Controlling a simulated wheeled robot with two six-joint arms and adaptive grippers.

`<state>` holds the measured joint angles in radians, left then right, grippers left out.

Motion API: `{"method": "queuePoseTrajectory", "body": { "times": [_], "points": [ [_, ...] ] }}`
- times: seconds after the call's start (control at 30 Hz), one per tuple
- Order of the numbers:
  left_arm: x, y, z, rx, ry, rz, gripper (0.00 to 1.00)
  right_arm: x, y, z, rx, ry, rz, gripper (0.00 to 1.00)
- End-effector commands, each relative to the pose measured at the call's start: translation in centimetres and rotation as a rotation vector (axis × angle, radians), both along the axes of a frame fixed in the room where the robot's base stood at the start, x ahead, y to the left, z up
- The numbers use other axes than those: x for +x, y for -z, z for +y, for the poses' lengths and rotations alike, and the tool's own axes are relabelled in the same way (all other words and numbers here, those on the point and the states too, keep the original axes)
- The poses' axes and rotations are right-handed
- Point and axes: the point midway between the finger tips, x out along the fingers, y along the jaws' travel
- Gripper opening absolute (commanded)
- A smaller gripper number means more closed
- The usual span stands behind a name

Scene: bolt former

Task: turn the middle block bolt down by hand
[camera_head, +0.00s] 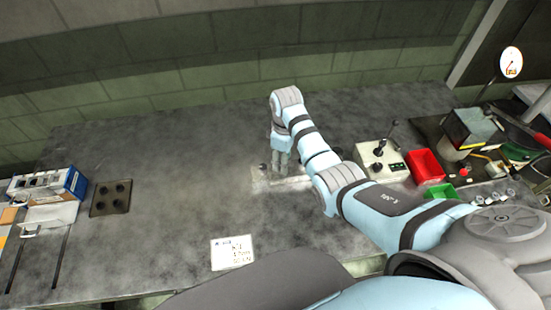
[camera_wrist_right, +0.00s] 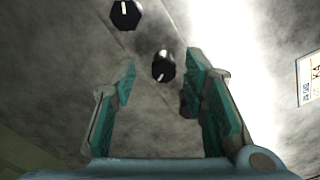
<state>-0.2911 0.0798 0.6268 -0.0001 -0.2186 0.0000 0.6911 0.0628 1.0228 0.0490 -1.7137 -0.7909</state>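The pale metal block (camera_head: 262,185) lies on the grey bench near the middle of the head view. A small dark bolt head (camera_head: 262,168) shows at its left end; the rest of the block is partly hidden by my right arm. My right gripper (camera_head: 281,160) points down over the block. In the right wrist view its fingers (camera_wrist_right: 160,72) are apart, with a black bolt head (camera_wrist_right: 163,67) with a white mark between their tips, not visibly touched. A second black bolt head (camera_wrist_right: 125,14) lies farther out, outside the fingers. My left gripper is not in view.
A printed card (camera_head: 233,253) lies on the bench front. A dark plate with holes (camera_head: 111,198) and a blue-white box (camera_head: 48,186) are at left. A lever box (camera_head: 381,160), red bin (camera_head: 425,167) and green bin (camera_head: 440,192) are at right.

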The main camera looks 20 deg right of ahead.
Motion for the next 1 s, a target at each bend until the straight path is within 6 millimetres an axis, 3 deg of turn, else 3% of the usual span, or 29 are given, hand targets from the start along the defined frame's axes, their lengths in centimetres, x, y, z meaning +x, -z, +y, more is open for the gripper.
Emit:
{"method": "queuePoseTrajectory", "body": {
  "times": [0.3,0.5,0.57,1.0],
  "points": [
    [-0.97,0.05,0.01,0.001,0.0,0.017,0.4,-0.16,0.52,-0.22,0.0,0.005,0.001,0.38],
    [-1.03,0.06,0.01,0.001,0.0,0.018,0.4,-0.14,0.49,-0.19,0.0,0.004,0.001,0.06],
    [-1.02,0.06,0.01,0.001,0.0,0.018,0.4,-0.13,0.49,-0.18,-0.001,0.004,0.001,0.0],
    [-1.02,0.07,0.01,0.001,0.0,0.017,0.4,-0.1,0.46,-0.11,0.0,0.07,0.0,0.0]
  ]
}}
